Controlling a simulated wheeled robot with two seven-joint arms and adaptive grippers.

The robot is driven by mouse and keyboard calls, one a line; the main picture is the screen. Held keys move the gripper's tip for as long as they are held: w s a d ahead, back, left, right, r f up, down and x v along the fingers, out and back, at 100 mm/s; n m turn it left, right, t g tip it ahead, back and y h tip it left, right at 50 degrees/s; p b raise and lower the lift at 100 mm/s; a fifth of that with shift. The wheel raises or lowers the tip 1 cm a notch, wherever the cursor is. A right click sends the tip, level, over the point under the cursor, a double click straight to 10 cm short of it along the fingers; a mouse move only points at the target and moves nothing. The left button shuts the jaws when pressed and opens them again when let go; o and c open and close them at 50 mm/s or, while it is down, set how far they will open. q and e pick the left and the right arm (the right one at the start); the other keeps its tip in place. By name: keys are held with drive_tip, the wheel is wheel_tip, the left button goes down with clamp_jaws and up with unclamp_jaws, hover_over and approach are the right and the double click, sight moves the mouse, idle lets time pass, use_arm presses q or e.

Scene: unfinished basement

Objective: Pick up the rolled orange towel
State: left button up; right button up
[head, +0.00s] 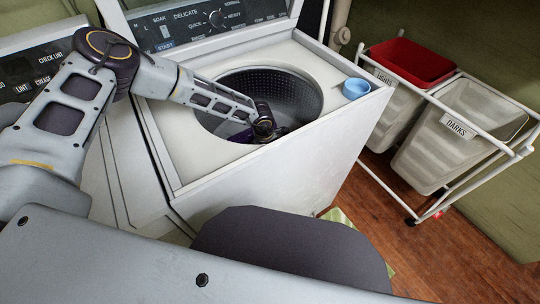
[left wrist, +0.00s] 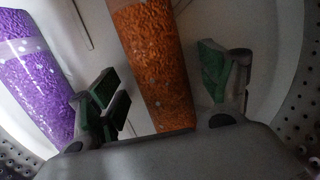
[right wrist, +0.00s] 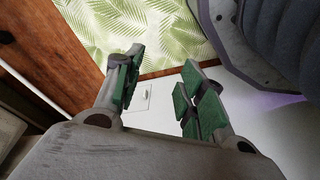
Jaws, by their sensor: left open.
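The rolled orange towel (left wrist: 150,62) lies in the washer drum (head: 297,88), seen in the left wrist view. My left gripper (left wrist: 165,95) is open inside the drum, with one finger on either side of the orange towel. The fingers look apart from the towel, and its near end is hidden behind the gripper body. A rolled purple towel (left wrist: 32,75) with a pale band lies to the left, outside the fingers. In the head view my left arm reaches into the drum and hides most of its contents. My right gripper (right wrist: 160,87) is open and empty, outside the washer.
The drum wall surrounds my left gripper closely. A blue cup-like item (head: 355,88) stands on the washer's right corner. A wheeled rack with a DARKS bin (head: 450,150) and a red-lined bin (head: 412,62) stands to the right. A leaf-patterned mat (right wrist: 145,30) lies on the wooden floor.

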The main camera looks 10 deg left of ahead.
use_arm(q)
drive_tip(key=shift+c, duration=1.2)
drive_tip(key=c, duration=0.9)
drive_tip(key=shift+r, duration=0.15)
drive_tip(key=shift+c, duration=0.2)
drive_tip(key=shift+r, duration=0.55)
wheel_tip(320, 180, up, 7)
drive_tip(key=shift+f+p, duration=0.1)
drive_tip(key=shift+p, duration=0.55)
drive_tip(key=shift+r, duration=0.9)
use_arm(e)
drive_tip(key=f, duration=0.1)
drive_tip(key=s+d+f, duration=0.1)
drive_tip(key=f, duration=0.2)
drive_tip(key=shift+s+d+f, duration=0.25)
drive_tip(key=shift+d, duration=0.05)
